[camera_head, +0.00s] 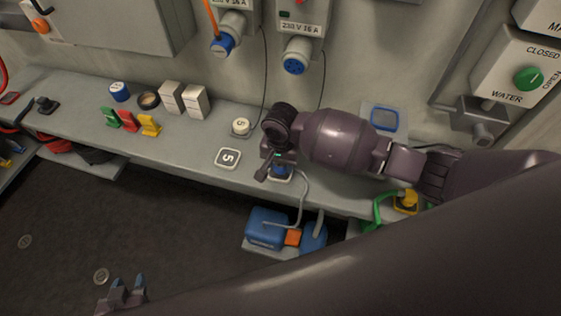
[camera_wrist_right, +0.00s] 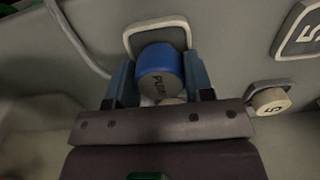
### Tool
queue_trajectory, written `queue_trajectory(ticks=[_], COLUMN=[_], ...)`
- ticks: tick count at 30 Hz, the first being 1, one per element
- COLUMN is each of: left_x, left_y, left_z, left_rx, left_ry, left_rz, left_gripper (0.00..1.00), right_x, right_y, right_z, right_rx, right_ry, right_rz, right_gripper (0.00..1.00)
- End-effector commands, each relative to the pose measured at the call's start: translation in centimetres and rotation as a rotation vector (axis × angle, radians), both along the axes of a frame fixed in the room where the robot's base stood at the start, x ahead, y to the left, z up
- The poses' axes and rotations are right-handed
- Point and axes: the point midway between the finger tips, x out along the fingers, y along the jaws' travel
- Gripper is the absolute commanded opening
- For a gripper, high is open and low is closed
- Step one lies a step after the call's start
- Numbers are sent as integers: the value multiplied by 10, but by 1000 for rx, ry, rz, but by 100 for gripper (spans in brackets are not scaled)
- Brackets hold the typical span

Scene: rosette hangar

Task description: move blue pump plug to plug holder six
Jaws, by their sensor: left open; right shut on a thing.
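The blue pump plug (camera_wrist_right: 160,72), with letters on its end face, sits between the fingers of my right gripper (camera_wrist_right: 160,80). In the head view the plug (camera_head: 281,174) is partly hidden under my right gripper (camera_head: 274,166), which is shut on it at the bench's front edge. A pale-rimmed square holder (camera_wrist_right: 151,27) shows directly behind the plug; its number is hidden, and I cannot tell whether the plug touches it. The holder marked 5 (camera_head: 228,158) lies just left of the gripper. My left gripper (camera_head: 127,287) is open and empty, low at the left over the floor.
A grey cable runs from the plug to the blue pump (camera_head: 266,228) below the bench. A round cap marked 5 (camera_head: 240,126) stands behind holder 5. Coloured clips and white blocks (camera_head: 172,97) stand left.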

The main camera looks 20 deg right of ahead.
Motion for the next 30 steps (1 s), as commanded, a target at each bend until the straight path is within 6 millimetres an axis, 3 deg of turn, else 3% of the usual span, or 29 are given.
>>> queue_trajectory(ticks=[30], left_x=[0], left_y=[0], left_z=[-1], left_rx=[0], left_ry=[0], left_rz=[0], left_gripper=[43], right_x=[0], right_y=[0], right_z=[-7], right_rx=[1], right_ry=[1], right_rz=[-1], right_gripper=[10])
